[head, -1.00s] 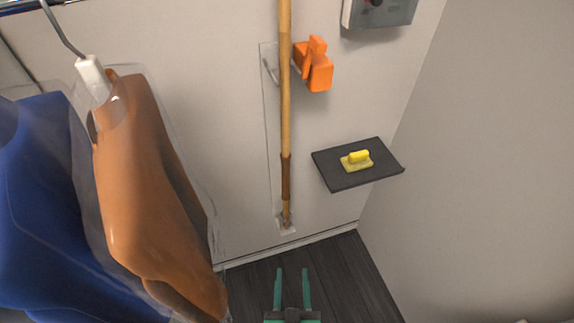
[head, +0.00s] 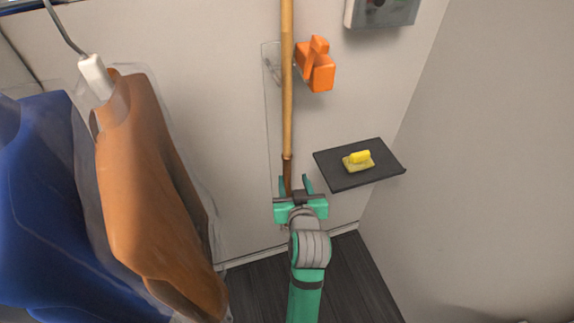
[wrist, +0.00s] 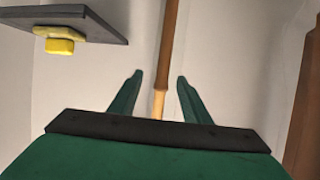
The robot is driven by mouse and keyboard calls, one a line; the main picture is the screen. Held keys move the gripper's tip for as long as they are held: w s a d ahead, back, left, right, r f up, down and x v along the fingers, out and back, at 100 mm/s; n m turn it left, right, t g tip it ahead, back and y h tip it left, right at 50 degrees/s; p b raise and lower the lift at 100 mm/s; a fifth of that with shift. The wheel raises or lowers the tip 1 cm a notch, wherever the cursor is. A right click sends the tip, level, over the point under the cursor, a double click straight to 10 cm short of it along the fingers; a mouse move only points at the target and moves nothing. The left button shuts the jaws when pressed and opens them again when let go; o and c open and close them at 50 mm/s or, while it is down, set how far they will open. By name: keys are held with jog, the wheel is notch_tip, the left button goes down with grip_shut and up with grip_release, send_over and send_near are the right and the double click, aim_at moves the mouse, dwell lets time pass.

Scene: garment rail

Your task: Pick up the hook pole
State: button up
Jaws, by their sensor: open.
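The hook pole (head: 287,95) is a long light-wood shaft with a darker brown sleeve low down. It stands upright against the wall; its top is out of the head view and its foot is hidden behind my gripper. My green gripper (head: 296,183) is open, in front of the pole's lower part at the brown sleeve. In the wrist view the pole (wrist: 169,50) runs between the two fingers of my gripper (wrist: 158,82), with space on both sides. I cannot tell whether the fingertips reach past the pole.
A dark shelf (head: 334,180) with a yellow handled block (head: 358,161) juts out just right of my gripper. An orange holder (head: 316,66) and a grey box (head: 382,10) are on the wall. Brown (head: 150,190) and blue (head: 45,200) garments hang at the left.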

aim_at(288, 168)
jog(key=x, duration=0.5)
jog(key=shift+w, duration=0.1)
jog(key=shift+a+x, duration=0.2)
jog(key=shift+x, duration=1.15)
jog(key=shift+a+x, duration=0.2)
jog(key=shift+x, duration=1.2)
grip_shut()
